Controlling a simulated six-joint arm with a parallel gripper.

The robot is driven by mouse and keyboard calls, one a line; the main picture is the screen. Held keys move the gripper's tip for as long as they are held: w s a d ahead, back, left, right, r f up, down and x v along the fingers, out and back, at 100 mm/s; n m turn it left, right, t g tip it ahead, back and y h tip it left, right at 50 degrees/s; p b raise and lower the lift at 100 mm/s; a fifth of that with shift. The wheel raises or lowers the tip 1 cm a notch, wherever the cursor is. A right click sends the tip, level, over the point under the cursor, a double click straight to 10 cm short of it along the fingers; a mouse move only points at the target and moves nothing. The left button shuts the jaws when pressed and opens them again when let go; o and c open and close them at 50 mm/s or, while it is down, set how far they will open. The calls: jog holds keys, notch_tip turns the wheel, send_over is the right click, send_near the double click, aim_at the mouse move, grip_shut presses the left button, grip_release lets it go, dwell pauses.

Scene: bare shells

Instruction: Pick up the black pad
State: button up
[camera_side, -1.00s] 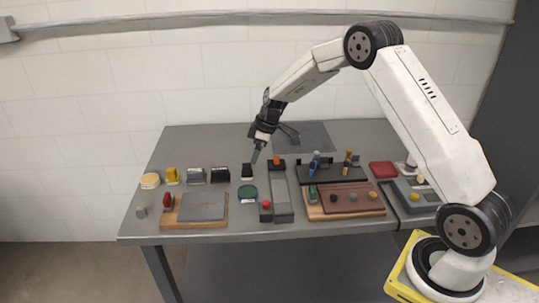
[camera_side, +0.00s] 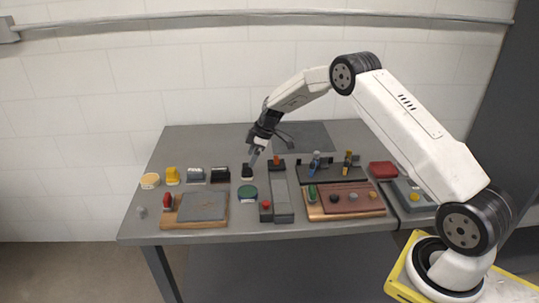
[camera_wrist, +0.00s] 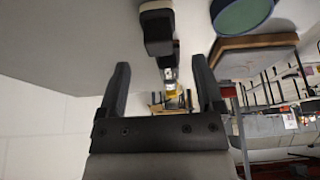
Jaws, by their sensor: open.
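A small black pad (camera_side: 247,169) with a pale lower edge stands on the grey table, behind a round green-topped piece (camera_side: 247,192). My gripper (camera_side: 252,161) points down at the pad from just above and a little to its right. In the wrist view the pad (camera_wrist: 156,22) lies ahead of the fingertips, roughly in line with the gap between them. My gripper (camera_wrist: 160,66) is open, with nothing between its fingers. The side view does not show clearly whether a fingertip touches the pad.
A black block (camera_side: 220,175), a silver-fronted block (camera_side: 195,175) and a yellow piece (camera_side: 172,175) stand left of the pad. A long grey block (camera_side: 281,192) and an orange-topped dark piece (camera_side: 277,161) are close on the right. The table (camera_side: 205,143) is bare behind the row.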

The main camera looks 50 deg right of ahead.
aim_at(246, 165)
jog(key=shift+x, duration=2.65)
grip_shut()
